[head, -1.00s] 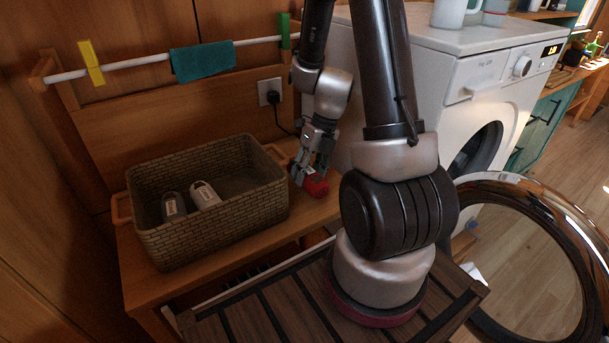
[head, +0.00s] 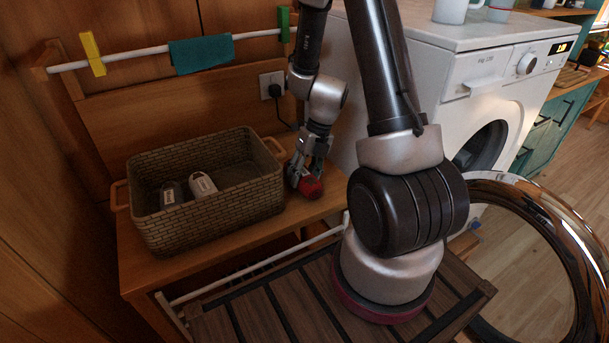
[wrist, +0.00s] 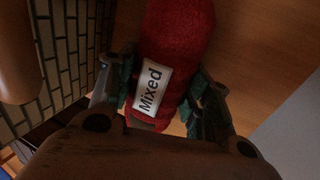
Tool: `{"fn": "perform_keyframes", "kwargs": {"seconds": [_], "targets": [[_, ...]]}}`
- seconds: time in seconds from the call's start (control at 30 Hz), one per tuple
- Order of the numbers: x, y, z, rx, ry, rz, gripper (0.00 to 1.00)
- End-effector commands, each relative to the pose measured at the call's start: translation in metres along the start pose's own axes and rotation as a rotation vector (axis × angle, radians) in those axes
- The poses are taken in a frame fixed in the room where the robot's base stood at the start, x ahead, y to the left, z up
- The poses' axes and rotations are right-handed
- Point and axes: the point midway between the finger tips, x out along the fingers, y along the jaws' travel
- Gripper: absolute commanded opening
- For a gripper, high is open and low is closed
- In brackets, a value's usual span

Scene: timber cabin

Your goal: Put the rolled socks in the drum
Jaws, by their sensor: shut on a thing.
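The rolled socks are a red bundle (head: 310,187) with a white label reading "Mixed", seen close up in the wrist view (wrist: 176,45). My gripper (head: 302,178) is shut on them, with a finger on each side of the bundle (wrist: 163,95). They are just right of the basket, low over the wooden bench top; I cannot tell whether they touch it. The drum is in the white washing machine (head: 455,90); its dark round opening (head: 482,148) shows partly behind my arm. The open round door (head: 545,215) stands in front at the right.
A woven basket (head: 215,213) holding two light-labelled items (head: 202,184) stands on the bench (head: 140,270). A rail with a teal cloth (head: 201,54) runs behind it. Cups (head: 452,10) stand on the machine. A slatted surface (head: 260,318) lies in front.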

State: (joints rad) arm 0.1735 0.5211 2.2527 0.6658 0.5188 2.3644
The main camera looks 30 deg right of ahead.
Motion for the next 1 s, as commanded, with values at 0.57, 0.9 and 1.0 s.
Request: {"fn": "perform_keyframes", "kwargs": {"seconds": [0.57,0.9,1.0], "targets": [[-0.002,0.0,0.0,-0.001,-0.001,-0.001,0.71],[-0.066,0.0,0.001,-0.001,-0.006,-0.002,0.71],[-0.088,0.0,0.001,0.0,-0.006,0.0,0.71]]}}
